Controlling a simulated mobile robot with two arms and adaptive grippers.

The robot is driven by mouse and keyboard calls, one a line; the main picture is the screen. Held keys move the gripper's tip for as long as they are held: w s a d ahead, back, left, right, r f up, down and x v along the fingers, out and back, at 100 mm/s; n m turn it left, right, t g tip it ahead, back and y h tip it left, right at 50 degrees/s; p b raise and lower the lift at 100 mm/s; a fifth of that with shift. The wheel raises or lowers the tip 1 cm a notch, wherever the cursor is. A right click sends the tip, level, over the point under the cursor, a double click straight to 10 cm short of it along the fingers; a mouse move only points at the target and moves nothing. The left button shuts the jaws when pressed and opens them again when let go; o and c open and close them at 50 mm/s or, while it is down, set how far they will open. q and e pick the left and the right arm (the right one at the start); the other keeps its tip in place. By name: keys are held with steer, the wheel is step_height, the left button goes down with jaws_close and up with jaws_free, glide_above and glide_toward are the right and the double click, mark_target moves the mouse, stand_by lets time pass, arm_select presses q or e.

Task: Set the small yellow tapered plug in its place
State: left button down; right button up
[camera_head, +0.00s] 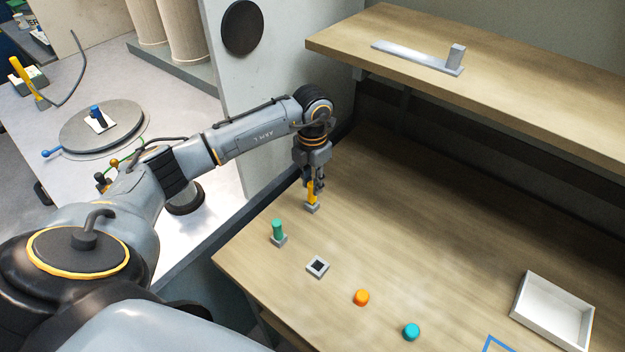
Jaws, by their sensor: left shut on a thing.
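The small yellow plug (311,193) is upright between the fingers of my left gripper (314,182), which is shut on it. Its lower end is at a small grey block (312,207) on the wooden table; I cannot tell whether it sits in the block or just above it. The fingers hide part of the plug, so its taper is hard to see. A green plug (278,229) stands upright in another grey block (279,241), nearer the table's left edge. A light square block with a dark, empty-looking opening (318,266) lies in front. My right gripper is not in view.
An orange round piece (361,297) and a teal one (411,331) lie towards the front. A white open tray (552,311) and a blue outline (497,345) are at right. A raised shelf (500,75) overhangs the back. The table's middle is clear.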

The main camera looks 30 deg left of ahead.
arm_select(q)
steer(key=shift+f+b, duration=0.5)
steer(key=shift+f, duration=0.2)
steer(key=shift+f, duration=0.15)
steer(key=c, duration=1.1)
jaws_free()
steer(key=shift+o, duration=0.2)
step_height(320, 180, up, 12)
